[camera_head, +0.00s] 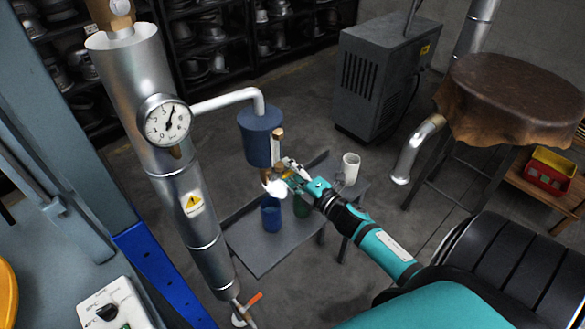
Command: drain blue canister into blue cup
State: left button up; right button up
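The blue canister (261,138) hangs upright from the end of a pale bent pipe, left of the middle of the head view. A tan upright handle (277,146) shows beside its lower right side. The blue cup (270,215) stands on a low grey table below the canister. A white puff or blob (275,188) shows between canister and cup; I cannot tell what it is. My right gripper (281,175) is at the canister's underside, by the handle's lower end. Its fingertips are too small and crowded to tell whether they grip anything. My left gripper is not in view.
The low grey table (262,250) also holds a green cup (301,208), partly hidden by my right arm, and a white cup (350,167). A metal column with a gauge (167,121) stands close on the left. A leather-topped stool (510,95) stands right.

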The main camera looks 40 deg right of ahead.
jog(key=s+d, duration=0.1)
jog(key=s, duration=1.1)
